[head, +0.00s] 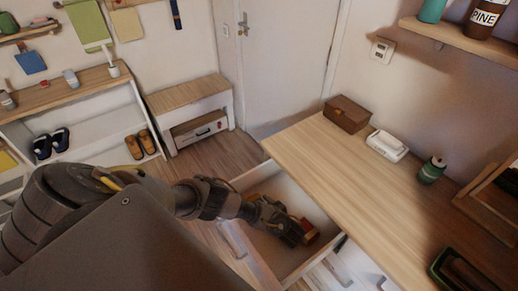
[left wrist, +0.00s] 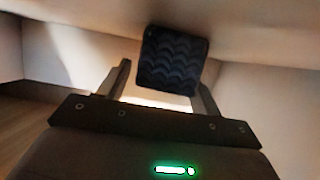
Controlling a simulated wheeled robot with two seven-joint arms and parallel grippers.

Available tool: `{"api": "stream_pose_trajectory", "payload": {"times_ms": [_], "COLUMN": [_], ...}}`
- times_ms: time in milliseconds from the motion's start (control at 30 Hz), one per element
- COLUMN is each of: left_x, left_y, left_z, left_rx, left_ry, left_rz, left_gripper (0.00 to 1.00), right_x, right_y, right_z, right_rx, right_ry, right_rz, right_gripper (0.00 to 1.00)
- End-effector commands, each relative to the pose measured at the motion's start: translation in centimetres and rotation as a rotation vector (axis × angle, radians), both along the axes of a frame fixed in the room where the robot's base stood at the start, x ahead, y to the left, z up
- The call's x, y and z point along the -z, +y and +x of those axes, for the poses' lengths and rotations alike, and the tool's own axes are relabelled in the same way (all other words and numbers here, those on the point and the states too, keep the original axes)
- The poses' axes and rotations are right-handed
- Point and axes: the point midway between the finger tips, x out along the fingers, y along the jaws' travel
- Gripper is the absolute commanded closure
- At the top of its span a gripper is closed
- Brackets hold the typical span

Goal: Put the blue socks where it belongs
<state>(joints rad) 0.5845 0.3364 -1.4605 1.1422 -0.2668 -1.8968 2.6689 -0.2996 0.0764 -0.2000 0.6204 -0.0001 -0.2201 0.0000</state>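My left gripper (head: 300,235) reaches down into the open drawer (head: 262,185) under the wooden desktop. In the left wrist view, a dark blue folded item with a wavy pattern (left wrist: 172,60), which looks like the blue socks, lies ahead of the fingers (left wrist: 163,85). The fingers are spread, with a gap showing between the left finger and the item. The item overlaps the tip of the right finger, and I cannot tell whether they touch. The socks are not clearly visible in the head view, where the gripper covers part of the drawer. My right gripper is not in view.
A red-orange object (head: 309,231) lies in the drawer beside my gripper. A shoe shelf (head: 95,125) and a bench (head: 190,95) stand along the back wall.

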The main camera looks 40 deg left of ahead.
Motion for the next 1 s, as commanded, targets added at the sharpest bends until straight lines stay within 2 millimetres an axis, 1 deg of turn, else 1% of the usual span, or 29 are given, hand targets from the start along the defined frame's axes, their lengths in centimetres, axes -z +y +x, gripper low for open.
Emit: {"api": "stream_pose_trajectory", "payload": {"times_ms": [267,400,467,567,600,667,733,900,1000], "left_x": [0.1,-0.3,-0.4,-1.0,-1.8,-2.4,-3.5,-4.5,-4.8], "left_y": [0.0,-0.1,-0.8,-2.4,-3.2,-4.4,-5.7,-8.5,-9.6], "left_z": [-0.1,-0.1,-0.3,-0.7,-0.9,-1.3,-1.7,-2.6,-3.0], "left_rx": [0.001,0.002,0.003,0.003,0.004,0.004,0.003,0.002,0.001], "left_ry": [0.003,0.003,0.002,0.001,0.002,0.001,0.002,0.002,0.003], "left_rz": [0.001,0.0,-0.002,-0.004,-0.003,-0.003,0.0,0.001,0.001], "left_gripper": [0.28,0.28,0.28,0.28,0.28,0.28,0.28,0.28,0.28], "right_x": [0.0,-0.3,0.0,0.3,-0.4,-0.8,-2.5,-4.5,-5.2], "right_y": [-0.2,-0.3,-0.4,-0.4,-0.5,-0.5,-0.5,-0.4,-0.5], "right_z": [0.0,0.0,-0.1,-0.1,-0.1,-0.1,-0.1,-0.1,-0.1], "right_rx": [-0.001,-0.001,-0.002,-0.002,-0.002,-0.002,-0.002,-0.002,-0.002], "right_ry": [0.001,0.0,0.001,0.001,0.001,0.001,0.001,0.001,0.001], "right_rz": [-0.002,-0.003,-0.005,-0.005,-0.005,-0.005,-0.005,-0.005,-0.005], "right_gripper": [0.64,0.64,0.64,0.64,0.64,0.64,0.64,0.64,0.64]}}
